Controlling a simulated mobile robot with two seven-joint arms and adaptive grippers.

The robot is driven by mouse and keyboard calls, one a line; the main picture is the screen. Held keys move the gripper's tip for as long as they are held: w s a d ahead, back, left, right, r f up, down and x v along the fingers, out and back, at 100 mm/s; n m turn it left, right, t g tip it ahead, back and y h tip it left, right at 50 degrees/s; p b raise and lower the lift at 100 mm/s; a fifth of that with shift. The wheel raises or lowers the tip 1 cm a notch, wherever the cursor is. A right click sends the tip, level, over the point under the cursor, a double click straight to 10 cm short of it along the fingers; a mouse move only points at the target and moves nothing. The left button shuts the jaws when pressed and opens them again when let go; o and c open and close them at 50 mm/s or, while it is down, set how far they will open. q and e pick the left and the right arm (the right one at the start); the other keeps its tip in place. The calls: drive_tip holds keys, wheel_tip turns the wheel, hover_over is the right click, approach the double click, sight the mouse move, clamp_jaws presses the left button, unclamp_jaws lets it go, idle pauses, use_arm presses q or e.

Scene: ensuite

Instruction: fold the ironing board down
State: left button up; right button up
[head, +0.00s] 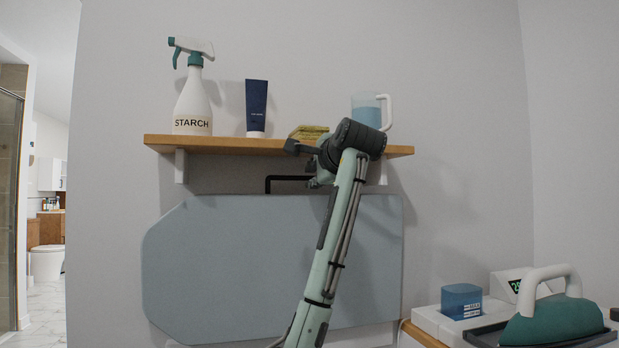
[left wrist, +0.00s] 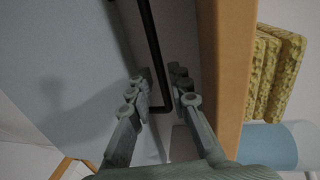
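The ironing board (head: 230,265) is a pale blue-grey panel standing upright, flat against the wall below the shelf. A black bar handle (head: 285,178) runs along its top edge, and its right part is hidden behind my arm. My left gripper (head: 318,180) is up at the handle, just under the shelf front, and my forearm crosses the board. In the left wrist view the gripper (left wrist: 160,97) is open. The black handle (left wrist: 152,50) runs down between its two fingers, apart from the right finger; contact with the left one is unclear. My right gripper is not in view.
The wooden shelf (head: 240,146) is close beside my gripper. It holds a starch spray bottle (head: 192,105), a dark blue tube (head: 256,105), yellow sponges (head: 308,131) and a jug (head: 368,110). An iron (head: 550,315) and a blue box (head: 461,300) stand at lower right.

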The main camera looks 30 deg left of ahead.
sight(309, 178)
use_arm(q)
drive_tip(key=shift+x, duration=1.9)
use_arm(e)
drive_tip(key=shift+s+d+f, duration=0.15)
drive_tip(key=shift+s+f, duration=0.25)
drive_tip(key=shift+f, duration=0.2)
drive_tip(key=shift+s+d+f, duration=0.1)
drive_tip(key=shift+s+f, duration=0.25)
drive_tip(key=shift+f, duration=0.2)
use_arm(q)
clamp_jaws()
